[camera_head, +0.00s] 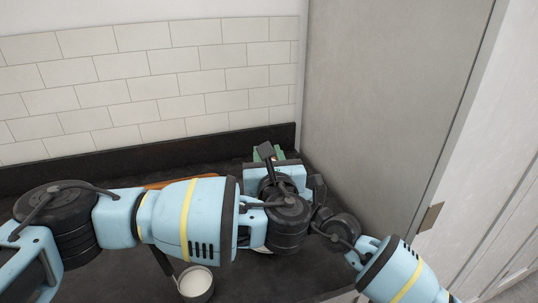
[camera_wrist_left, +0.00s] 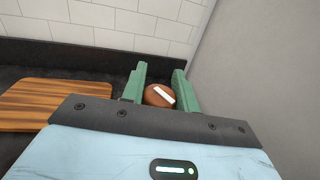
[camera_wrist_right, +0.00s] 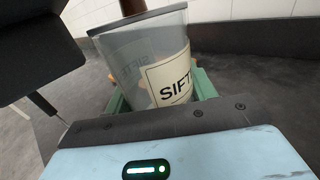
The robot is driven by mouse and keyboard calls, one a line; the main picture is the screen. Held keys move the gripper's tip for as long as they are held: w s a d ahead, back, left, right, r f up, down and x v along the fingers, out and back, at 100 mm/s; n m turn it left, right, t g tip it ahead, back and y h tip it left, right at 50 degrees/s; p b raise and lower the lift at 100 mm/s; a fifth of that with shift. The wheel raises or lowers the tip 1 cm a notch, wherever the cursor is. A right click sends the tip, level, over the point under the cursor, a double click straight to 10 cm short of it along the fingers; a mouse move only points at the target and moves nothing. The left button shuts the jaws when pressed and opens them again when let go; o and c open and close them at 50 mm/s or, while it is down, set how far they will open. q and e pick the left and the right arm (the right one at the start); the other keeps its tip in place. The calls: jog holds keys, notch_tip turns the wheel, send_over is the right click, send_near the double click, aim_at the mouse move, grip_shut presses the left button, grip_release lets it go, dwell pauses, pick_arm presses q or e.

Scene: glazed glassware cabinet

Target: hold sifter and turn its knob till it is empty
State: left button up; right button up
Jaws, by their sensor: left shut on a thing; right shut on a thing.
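The sifter (camera_wrist_right: 140,60) is a clear grey-tinted container with a cream label reading "SIFT", its end cut off. It stands tilted in the right wrist view. My right gripper (camera_wrist_right: 160,92) has its green fingers on either side of it, shut on its body. The sifter's round brown knob (camera_wrist_left: 158,96), with a white bar across it, is between the green fingers of my left gripper (camera_wrist_left: 160,78), which is shut on it. In the head view my left arm hides the sifter. I see no powder in its upper part; its bottom is hidden.
A wooden board (camera_wrist_left: 45,105) lies on the dark counter, left of my left gripper. A dark pot (camera_head: 197,284) with white contents stands at the front, below my left arm. A tiled wall (camera_head: 150,80) is behind, and a grey panel (camera_head: 390,100) closes the right.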

pick_arm(q)
jog(key=o, duration=1)
jog(key=shift+s, duration=0.1)
jog(key=shift+s+d, duration=0.25)
jog(key=shift+s, duration=1.7)
jog(key=shift+s+d, duration=0.3)
jog(key=shift+s, duration=1.7)
jog(key=shift+s+d, duration=0.25)
jog(key=shift+s, duration=1.7)
